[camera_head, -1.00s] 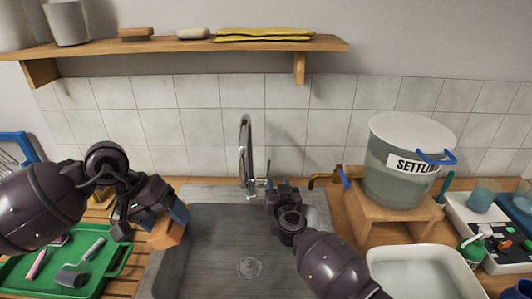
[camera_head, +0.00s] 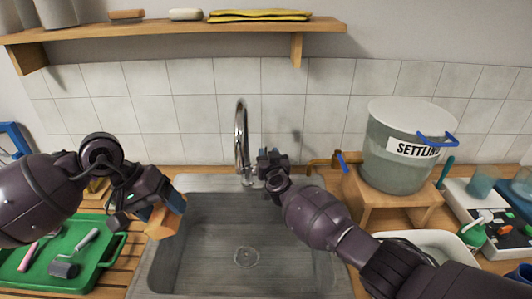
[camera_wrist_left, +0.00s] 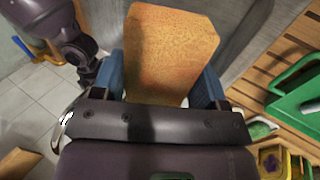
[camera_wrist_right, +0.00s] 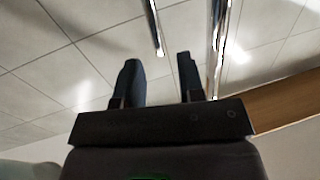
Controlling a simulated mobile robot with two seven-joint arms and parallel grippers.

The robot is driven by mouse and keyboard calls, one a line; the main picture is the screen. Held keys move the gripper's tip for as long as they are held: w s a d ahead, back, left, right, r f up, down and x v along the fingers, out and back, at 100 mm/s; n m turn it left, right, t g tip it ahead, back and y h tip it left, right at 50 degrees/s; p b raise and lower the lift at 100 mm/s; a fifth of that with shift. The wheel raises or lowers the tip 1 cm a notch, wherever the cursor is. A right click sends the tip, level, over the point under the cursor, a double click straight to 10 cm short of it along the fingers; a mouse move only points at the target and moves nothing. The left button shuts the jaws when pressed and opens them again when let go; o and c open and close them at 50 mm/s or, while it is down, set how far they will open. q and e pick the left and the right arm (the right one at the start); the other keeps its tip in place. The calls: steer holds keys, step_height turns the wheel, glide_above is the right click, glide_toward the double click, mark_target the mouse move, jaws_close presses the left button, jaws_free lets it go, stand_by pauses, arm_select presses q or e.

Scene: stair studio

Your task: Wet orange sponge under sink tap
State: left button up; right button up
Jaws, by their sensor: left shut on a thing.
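My left gripper (camera_head: 168,203) is shut on the orange sponge (camera_head: 164,222), above the sink's left rim. The sponge also shows between the blue fingers in the left wrist view (camera_wrist_left: 170,50). The chrome tap (camera_head: 241,135) stands at the back of the grey sink (camera_head: 205,225); no water shows from it. My right gripper (camera_head: 272,157) is just right of the tap's base, in front of the tiles. In the right wrist view its fingers (camera_wrist_right: 160,80) are apart and empty, with the tap (camera_wrist_right: 218,45) beside and beyond them. The tap's handle is hidden.
A green tray (camera_head: 40,280) with tools lies left of the sink. On the right, a clear settling bucket (camera_head: 400,165) with a brass spigot stands on a wooden stand (camera_head: 378,207), and a white basin (camera_head: 432,242) sits in front. A wooden shelf (camera_head: 190,30) hangs above.

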mark_target(266, 149)
arm_select(q)
step_height(266, 149, down, 3)
steer(key=shift+b, duration=1)
arm_select(e)
steer(key=w, duration=0.2)
steer(key=shift+w+a+f, duration=0.2)
steer(key=shift+w+a, duration=0.05)
steer(key=shift+w, duration=0.05)
arm_select(q)
steer(key=shift+f+b, duration=0.7)
steer(key=shift+f, duration=0.1)
arm_select(e)
steer(key=shift+w+a+r, duration=0.15)
steer(key=shift+w, duration=0.65)
jaws_close()
